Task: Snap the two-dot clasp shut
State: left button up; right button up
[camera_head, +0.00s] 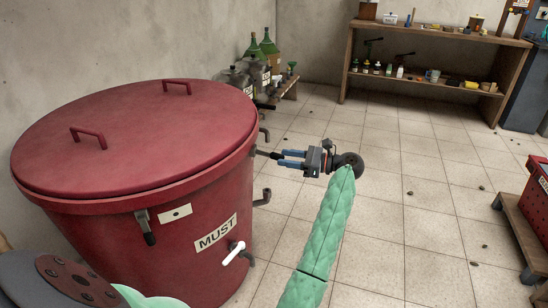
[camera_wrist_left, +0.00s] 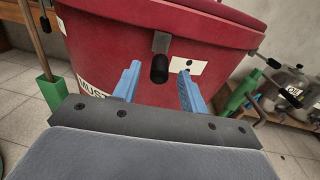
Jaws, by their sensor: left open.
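The red vat (camera_head: 90,235) has a lid with two handles and a "MUST" label. My left gripper (camera_head: 278,158) is open at its right side, fingers pointing at the wall. A dark clasp lever (camera_head: 264,153) sticks out from under the rim in front of the fingertips. In the left wrist view this clasp lever (camera_wrist_left: 160,69) shows between the two blue fingers, apart from both, end towards the camera. My right gripper is not in view.
Another clasp (camera_head: 146,228) hangs on the vat front beside a dotted plate (camera_head: 175,212). A white-handled tap (camera_head: 234,253) and a pipe (camera_head: 263,198) stick out of the vat. Metal cans (camera_head: 240,77) stand behind. Tiled floor right of the vat is mostly free.

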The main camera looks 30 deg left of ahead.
aim_at(256, 153)
pick_arm(q)
jog(key=shift+x, duration=2.55)
jog(key=shift+c, duration=0.4)
grip_shut()
